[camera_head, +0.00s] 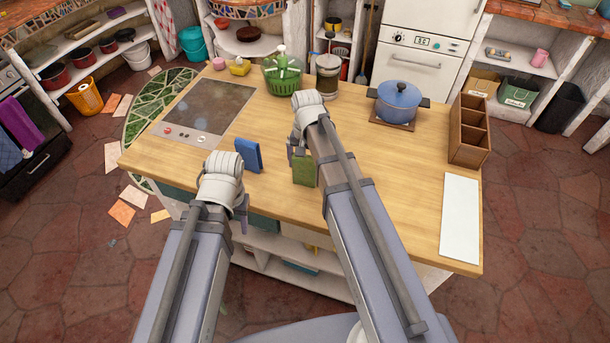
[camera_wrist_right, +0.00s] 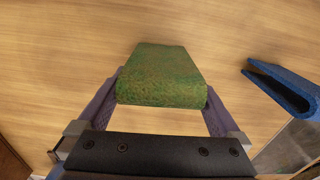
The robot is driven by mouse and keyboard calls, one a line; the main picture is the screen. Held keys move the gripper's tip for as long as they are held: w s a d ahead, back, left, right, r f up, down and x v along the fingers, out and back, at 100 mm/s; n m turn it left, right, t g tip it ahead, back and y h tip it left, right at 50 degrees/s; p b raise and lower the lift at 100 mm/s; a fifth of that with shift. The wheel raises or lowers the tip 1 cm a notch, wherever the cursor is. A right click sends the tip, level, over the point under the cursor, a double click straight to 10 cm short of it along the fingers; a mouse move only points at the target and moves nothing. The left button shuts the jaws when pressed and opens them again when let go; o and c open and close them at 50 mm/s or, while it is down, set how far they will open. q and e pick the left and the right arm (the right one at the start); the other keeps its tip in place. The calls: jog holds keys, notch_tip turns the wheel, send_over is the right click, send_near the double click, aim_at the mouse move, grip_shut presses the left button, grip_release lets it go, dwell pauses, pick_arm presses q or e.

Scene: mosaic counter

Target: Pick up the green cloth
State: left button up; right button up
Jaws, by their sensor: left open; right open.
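The green cloth (camera_head: 304,172) stands on the wooden counter near its front middle, partly hidden by my right arm in the head view. In the right wrist view the green cloth (camera_wrist_right: 163,72) looks like a thick folded pad. My right gripper (camera_wrist_right: 160,100) is open, with one finger on each side of the cloth's near part; I cannot tell whether they touch it. In the head view my right gripper (camera_head: 298,158) is at the cloth, mostly behind its own wrist. My left gripper (camera_head: 241,212) is open and empty at the counter's front edge.
A folded blue cloth (camera_head: 248,155) stands left of the green one. The stovetop (camera_head: 208,105) is further left. A green basket (camera_head: 283,78), a jar (camera_head: 327,75), a blue pot (camera_head: 398,100), a wooden box (camera_head: 470,130) and a white board (camera_head: 460,215) stand around the counter.

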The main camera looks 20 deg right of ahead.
jog(key=shift+f, duration=0.25)
jog(key=c, duration=1.1)
